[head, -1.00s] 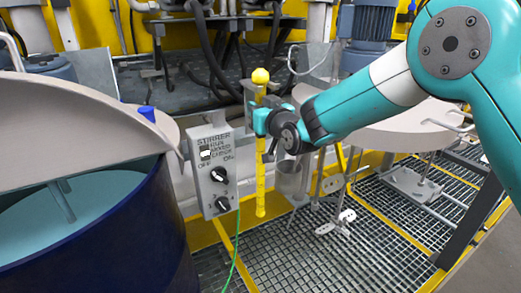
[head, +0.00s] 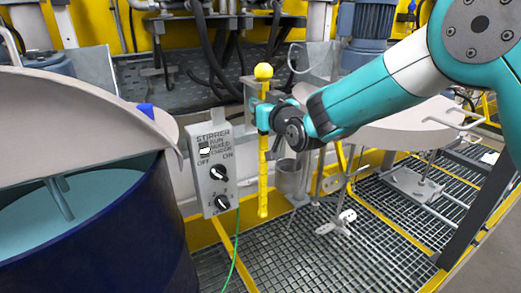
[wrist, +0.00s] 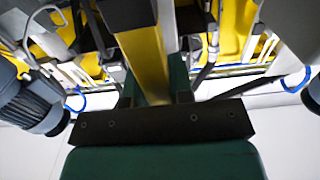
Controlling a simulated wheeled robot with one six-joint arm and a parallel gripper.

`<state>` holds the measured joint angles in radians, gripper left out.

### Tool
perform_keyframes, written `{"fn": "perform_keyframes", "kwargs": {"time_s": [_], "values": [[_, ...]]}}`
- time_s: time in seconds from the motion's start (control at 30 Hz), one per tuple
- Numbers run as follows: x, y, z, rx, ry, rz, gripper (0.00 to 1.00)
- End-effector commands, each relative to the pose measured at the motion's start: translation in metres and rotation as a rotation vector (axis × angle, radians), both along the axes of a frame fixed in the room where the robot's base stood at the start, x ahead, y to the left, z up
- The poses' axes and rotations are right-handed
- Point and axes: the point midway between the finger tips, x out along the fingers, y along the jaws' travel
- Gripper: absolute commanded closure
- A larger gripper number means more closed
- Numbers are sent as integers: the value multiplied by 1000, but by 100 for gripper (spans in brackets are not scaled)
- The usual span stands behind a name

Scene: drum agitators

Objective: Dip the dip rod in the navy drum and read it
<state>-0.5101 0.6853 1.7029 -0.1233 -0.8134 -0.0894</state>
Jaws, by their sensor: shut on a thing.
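The yellow dip rod (head: 263,175) hangs upright in the head view, with a round yellow knob at its top. My gripper (head: 263,117) is shut on it in its upper part. In the wrist view the yellow rod (wrist: 145,65) runs up between my gripper's fingers (wrist: 154,92). The rod's lower end is in the air, to the right of the stirrer box. The navy drum (head: 110,255) stands at the left with its lid tilted up over it. Pale blue-green liquid (head: 95,205) shows inside. The rod is outside the drum, apart from it.
A grey stirrer box (head: 214,165) with two black knobs stands between the drum and the rod. The tilted lid (head: 70,125) covers much of the drum's mouth from above. Grating (head: 300,262) lies below.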

Motion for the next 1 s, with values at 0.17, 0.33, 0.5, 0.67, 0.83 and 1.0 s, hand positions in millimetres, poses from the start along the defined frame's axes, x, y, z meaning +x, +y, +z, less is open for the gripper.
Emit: {"fn": "perform_keyframes", "kwargs": {"time_s": [0.17, 0.33, 0.5, 0.67, 0.83, 1.0], "values": [[-13, -9, -1, 1, -3, -1, 100], [-25, -17, -2, 0, -1, -1, 100], [-36, -25, -1, 1, -3, -1, 100], [-48, -33, -1, 2, -2, -1, 100], [-60, -41, -1, 1, -2, -1, 100], [-69, -47, -1, 1, -3, -1, 100]]}}
